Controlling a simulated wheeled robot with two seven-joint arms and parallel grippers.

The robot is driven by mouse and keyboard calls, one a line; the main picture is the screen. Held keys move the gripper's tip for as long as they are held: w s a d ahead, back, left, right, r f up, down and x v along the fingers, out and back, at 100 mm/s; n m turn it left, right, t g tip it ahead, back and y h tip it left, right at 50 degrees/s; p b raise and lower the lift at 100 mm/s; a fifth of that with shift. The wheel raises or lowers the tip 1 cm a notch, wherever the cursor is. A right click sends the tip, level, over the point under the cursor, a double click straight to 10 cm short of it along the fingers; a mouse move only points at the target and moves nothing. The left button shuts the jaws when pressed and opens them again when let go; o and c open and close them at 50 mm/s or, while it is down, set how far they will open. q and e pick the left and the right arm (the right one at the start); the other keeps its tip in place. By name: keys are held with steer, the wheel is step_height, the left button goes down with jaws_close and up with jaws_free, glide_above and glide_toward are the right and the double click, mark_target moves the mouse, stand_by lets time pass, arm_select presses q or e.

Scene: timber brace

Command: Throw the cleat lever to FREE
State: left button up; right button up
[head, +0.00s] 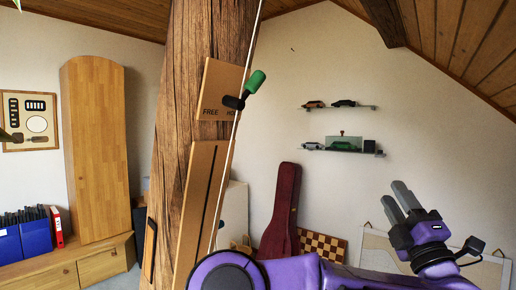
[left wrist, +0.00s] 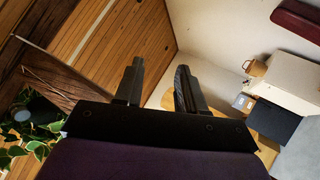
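The cleat lever (head: 254,82) has a green grip and a black pivot on a tan plate (head: 221,76) fixed to the timber post (head: 178,110). Its grip points up and to the right, on the side of the partly hidden label starting "HO". The word FREE is printed on the left of the plate. My left gripper (head: 393,192) is at the right of the head view, well away from the lever, its fingers apart and empty. Its fingers (left wrist: 160,68) also show apart in the left wrist view, where the lever does not show. My right gripper is not in view.
A white cord (head: 224,180) runs down past the lever. A slotted tan board (head: 205,200) is on the post below it. A red instrument case (head: 281,212) and a chessboard (head: 322,246) stand behind. Wall shelves (head: 340,107) hold model cars. The space between post and gripper looks open.

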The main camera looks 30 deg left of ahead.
arm_select(q)
steer(key=s+a+r+n+g+y, duration=0.2)
steer(key=r+n+g+y, duration=0.15)
steer(key=r, duration=0.25)
steer(key=s+a+r+n+g+y, duration=0.25)
steer(key=r+n+g, duration=0.2)
steer(key=r, duration=0.25)
steer(key=n+g+h+p, duration=0.1)
steer(key=n+g+h, duration=0.3)
steer(key=n+g, duration=0.45)
glide_toward(261, 80)
steer(key=s+a+n+t, duration=0.1)
steer(key=s+t, duration=0.1)
steer(key=x, duration=0.3)
steer(key=p+x, duration=0.1)
steer(key=x, duration=0.2)
steer(key=p+x, duration=0.1)
steer(key=x, duration=0.3)
steer(key=shift+w+d, duration=0.1)
steer(key=shift+w, duration=0.3)
steer(key=shift+w+a+f, duration=0.15)
steer(key=shift+a, duration=0.15)
steer(key=shift+d, duration=0.1)
jaws_close()
